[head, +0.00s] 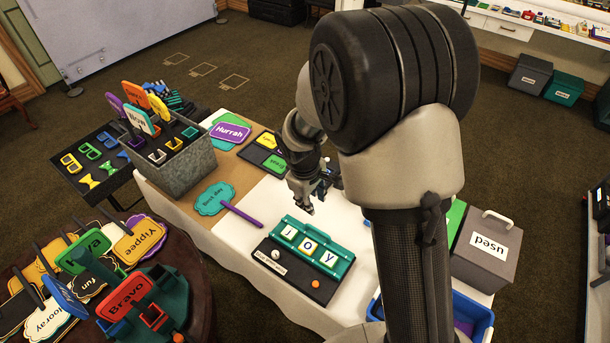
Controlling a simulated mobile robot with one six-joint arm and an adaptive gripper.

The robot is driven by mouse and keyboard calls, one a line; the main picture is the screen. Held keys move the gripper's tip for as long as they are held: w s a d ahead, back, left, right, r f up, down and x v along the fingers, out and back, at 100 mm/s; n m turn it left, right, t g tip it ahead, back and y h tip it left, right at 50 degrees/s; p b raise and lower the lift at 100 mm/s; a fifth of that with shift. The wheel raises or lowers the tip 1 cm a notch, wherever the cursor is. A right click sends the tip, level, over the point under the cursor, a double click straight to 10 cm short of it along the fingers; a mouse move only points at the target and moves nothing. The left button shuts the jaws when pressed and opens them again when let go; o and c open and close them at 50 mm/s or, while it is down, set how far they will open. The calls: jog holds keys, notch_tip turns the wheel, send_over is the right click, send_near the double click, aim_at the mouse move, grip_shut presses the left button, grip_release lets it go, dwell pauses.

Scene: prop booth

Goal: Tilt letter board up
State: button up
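The letter board (318,246) is a teal panel with white tiles reading "JOY". It lies at a low angle on a dark base (290,277) on the white-covered table. The base carries a white ball-like knob, an orange button and a small label. My gripper (310,208) is just behind the board's upper left edge, pointing down, and appears apart from it. The fingers are small and dark here, and I cannot tell whether they are open. My arm hides part of the table right of the board.
A teal sign with a purple stick (213,199) lies left of the board. A grey box of props (178,158) stands further left. White cloth is clear left of the board.

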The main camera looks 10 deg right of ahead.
aim_at(315, 229)
jog(key=shift+n, duration=0.3)
jog(key=b+x, duration=0.1)
jog(key=x, duration=0.5)
jog(key=b+x, duration=0.2)
jog(key=x, duration=0.5)
jog(key=b+x, duration=0.1)
jog(key=x, duration=0.5)
jog(key=shift+a+f+b, duration=0.2)
jog(key=shift+f+b, duration=0.15)
jog(key=shift+c, duration=0.5)
grip_shut()
